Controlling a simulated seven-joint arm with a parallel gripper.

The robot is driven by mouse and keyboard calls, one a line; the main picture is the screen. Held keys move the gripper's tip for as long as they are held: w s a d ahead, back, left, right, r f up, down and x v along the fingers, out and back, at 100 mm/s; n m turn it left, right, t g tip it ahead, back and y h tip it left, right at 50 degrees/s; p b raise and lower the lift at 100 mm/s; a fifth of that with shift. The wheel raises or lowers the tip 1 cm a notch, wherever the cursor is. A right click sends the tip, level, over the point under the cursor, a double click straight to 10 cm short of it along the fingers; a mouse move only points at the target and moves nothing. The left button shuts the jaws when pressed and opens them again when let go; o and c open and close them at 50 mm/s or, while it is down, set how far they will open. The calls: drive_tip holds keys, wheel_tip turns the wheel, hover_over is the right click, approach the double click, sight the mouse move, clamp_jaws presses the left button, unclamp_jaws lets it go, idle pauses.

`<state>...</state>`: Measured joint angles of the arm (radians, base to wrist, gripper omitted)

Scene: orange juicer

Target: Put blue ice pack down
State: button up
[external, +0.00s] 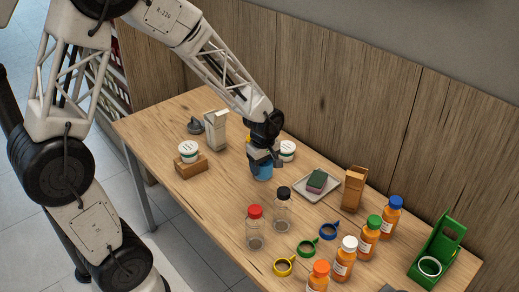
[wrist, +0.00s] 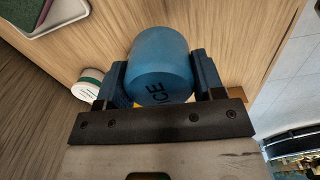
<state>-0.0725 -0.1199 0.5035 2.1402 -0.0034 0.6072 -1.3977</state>
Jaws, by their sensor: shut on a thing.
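The blue ice pack (wrist: 160,62) is a short blue cylinder with dark letters, of which "CE" is readable in the wrist view. My gripper (wrist: 160,85) is shut on it, with one finger on each side. In the external view the blue ice pack (external: 262,172) shows under my gripper (external: 262,162), over the back middle part of the wooden table (external: 225,215). I cannot tell whether its underside touches the table.
A white tub (external: 287,150) stands just right of my gripper, near the wall. Another tub (external: 188,151) sits on a wooden block (external: 191,167) at left.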

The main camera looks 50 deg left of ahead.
drive_tip(key=w+a+n, duration=0.1)
drive_tip(key=w+a, duration=0.6)
drive_tip(key=a, duration=0.4)
drive_tip(key=w+a+n, duration=0.1)
drive_tip(key=w+a, duration=0.5)
drive_tip(key=a, duration=0.6)
drive_tip(key=w+a+n, duration=0.2)
drive_tip(key=w+a, duration=0.5)
drive_tip(key=a, duration=0.4)
drive_tip(key=shift+w+a+f, duration=0.15)
drive_tip(key=shift+w+a, duration=0.05)
drive_tip(key=shift+w, duration=0.15)
drive_tip(key=shift+f, duration=3.15)
drive_tip(key=shift+f, duration=1.85)
drive_tip(key=shift+f, duration=0.1)
